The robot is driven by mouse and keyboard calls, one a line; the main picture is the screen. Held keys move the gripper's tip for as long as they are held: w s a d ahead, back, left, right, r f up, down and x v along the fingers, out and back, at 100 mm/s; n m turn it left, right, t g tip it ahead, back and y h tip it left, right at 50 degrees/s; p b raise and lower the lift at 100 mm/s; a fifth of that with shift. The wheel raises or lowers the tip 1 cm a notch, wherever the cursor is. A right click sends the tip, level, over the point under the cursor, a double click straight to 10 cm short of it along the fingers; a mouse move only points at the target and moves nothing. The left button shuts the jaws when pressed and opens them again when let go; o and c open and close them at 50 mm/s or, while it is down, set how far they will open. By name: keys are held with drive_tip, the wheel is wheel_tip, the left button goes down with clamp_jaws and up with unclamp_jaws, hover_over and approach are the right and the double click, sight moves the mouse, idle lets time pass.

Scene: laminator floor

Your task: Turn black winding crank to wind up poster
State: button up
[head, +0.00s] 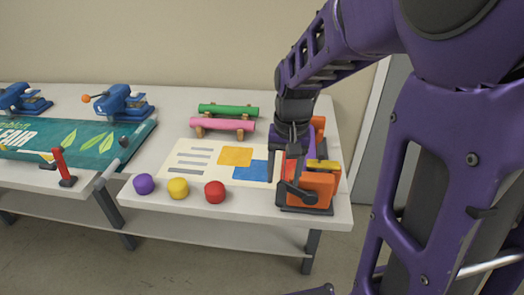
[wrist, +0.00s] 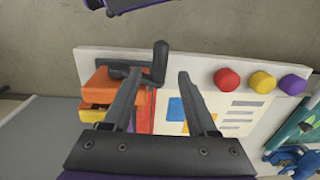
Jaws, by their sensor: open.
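The black winding crank (wrist: 154,72) shows in the wrist view, with its upright handle beside the orange machine (wrist: 101,82). In the head view the crank (head: 300,194) is on the front side of the orange machine (head: 318,186), partly mixed with my dark fingers. My gripper (wrist: 158,76) is open and empty. In the wrist view the crank handle appears between its two fingertips; I cannot tell whether they touch it. In the head view my gripper (head: 291,170) is just above the crank. The poster (head: 196,164), cream with yellow and blue blocks, lies flat and runs to the machine.
Purple (head: 143,184), yellow (head: 178,188) and red (head: 214,192) round knobs stand along the table's front edge. Green (head: 229,110) and pink (head: 222,124) rolls lie behind the poster. A second table at left holds a green banner (head: 75,143) and blue clamp-like devices (head: 122,103).

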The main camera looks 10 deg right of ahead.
sight(281, 191)
wheel_tip(281, 191, down, 5)
drive_tip(key=b, duration=0.3)
drive_tip(key=shift+w+a, duration=0.1)
clamp_jaws()
drive_tip(key=shift+r, duration=0.1)
idle(1.3)
